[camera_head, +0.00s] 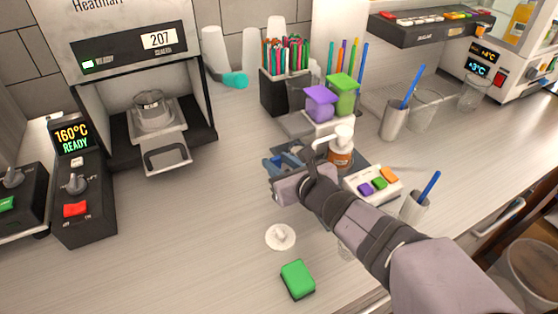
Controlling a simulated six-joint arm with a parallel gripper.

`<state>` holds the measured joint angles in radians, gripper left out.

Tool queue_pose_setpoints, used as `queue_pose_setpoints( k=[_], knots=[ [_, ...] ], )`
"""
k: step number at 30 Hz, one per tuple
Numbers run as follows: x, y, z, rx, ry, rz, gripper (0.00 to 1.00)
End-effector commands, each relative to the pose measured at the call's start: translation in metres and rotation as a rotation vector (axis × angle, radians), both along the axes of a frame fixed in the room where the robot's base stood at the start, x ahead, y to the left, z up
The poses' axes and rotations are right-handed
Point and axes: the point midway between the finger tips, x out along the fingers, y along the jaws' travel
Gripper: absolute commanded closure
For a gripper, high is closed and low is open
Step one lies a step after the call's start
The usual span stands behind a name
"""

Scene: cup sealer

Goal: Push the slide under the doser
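A doser-like unit with a purple hopper (320,103) and a green hopper (341,93) stands right of centre at the back; I take it for the doser. A dark flat plate (358,153) lies in front of it, partly hidden by my gripper and a pump bottle; I cannot tell if it is the slide. A pulled-out tray with a handle (167,158) also shows at the sealer on the left, holding a clear cup (153,110). My gripper (279,164) is low over the counter, in front of the doser. Its bluish fingers are small and partly hidden, so their opening is unclear.
An amber pump bottle (341,147) and a button box (374,185) are close right of my gripper. A dark straw holder (286,92) stands behind. A white lid-like disc (280,236) and a green sponge (298,279) lie in front. The counter's left middle is clear.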

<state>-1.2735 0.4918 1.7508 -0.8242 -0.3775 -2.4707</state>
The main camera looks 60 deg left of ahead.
Motion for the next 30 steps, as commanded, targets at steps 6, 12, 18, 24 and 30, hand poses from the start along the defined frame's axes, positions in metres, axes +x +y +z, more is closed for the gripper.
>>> queue_pose_setpoints(
  k=[6,12,18,24,30],
  knots=[
    [0.000,0.001,-0.001,-0.001,0.000,0.000,0.70],
    [0.000,0.001,-0.001,0.000,0.000,0.000,0.97],
    [0.000,0.003,-0.001,0.000,0.000,0.000,1.00],
    [0.000,0.023,0.001,0.000,-0.001,0.003,1.00],
    [0.000,0.044,0.000,0.000,-0.001,0.001,1.00]
  ],
)
